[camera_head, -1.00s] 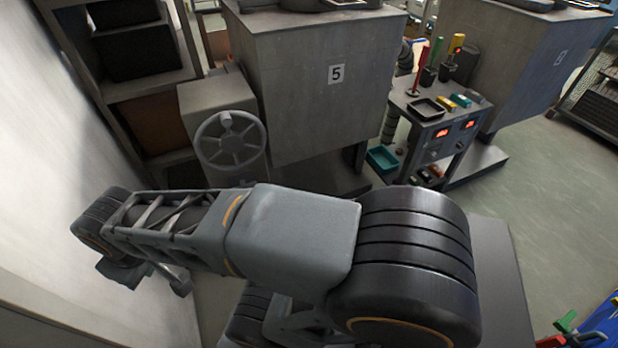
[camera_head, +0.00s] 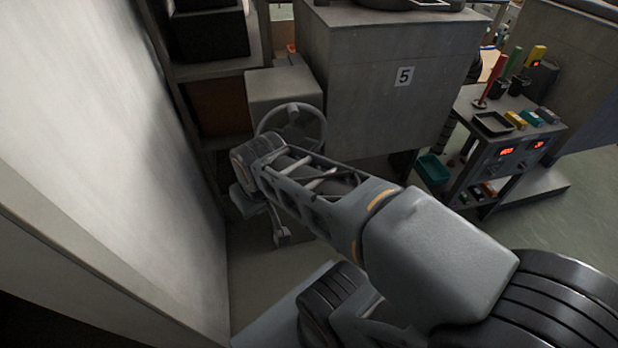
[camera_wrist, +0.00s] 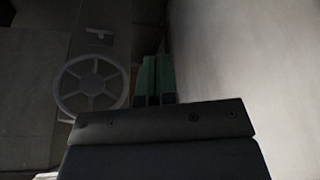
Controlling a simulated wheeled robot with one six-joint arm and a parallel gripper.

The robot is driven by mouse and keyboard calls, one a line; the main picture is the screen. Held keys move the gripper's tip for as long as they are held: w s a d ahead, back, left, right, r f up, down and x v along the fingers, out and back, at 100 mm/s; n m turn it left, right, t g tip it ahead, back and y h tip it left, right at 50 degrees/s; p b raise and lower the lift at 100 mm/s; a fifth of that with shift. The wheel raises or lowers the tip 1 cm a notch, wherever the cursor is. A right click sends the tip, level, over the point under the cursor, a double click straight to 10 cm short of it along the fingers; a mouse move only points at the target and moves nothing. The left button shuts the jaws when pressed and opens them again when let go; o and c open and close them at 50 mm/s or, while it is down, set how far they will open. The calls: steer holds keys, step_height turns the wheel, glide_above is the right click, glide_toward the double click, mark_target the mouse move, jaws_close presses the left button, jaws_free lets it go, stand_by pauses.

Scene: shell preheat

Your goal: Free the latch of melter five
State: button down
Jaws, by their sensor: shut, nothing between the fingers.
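Melter five (camera_head: 370,100) is a grey block with a "5" label, at the top middle of the head view. A grey box (camera_head: 283,84) adjoins its left side, with a spoked handwheel (camera_head: 302,118) on its front, its lower part hidden behind my arm. The wheel also shows in the wrist view (camera_wrist: 70,88), left of my gripper (camera_wrist: 155,60). My gripper's green fingers are shut and empty, apart from the wheel. A small pale H-shaped piece (camera_wrist: 99,36) is above the wheel there; I cannot tell whether it is the latch.
A pale wall (camera_head: 120,130) stands close on the left, and at right in the wrist view. Dark shelving (camera_head: 215,70) is behind the box. A cart (camera_head: 500,150) with tools and red displays stands right of the melter. Open floor (camera_head: 575,220) lies at right.

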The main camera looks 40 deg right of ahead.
steer(key=w+d+f+m+t+h+b, duration=0.1)
steer(key=w+d+f+b, duration=0.2)
steer(key=w+d+f, duration=0.2)
steer(key=w+d+f+m+t+h+b, duration=0.1)
steer(key=w+d+f+m+b, duration=0.1)
steer(key=w+d+f, duration=0.3)
steer(key=w+d+f+m+t+h+b, duration=0.2)
steer(key=w+d+f+b, duration=0.2)
steer(key=d+f, duration=0.8)
steer(key=w+d, duration=0.1)
steer(key=d, duration=0.5)
steer(key=shift+w+d, duration=0.25)
steer(key=shift+w, duration=0.15)
steer(key=shift+f, duration=0.1)
steer(key=s+a+f+b+x, duration=0.1)
steer(key=b+x, duration=0.5)
steer(key=x, duration=0.7)
steer(key=shift+s+f+b, duration=0.3)
steer(key=shift+b, duration=0.1)
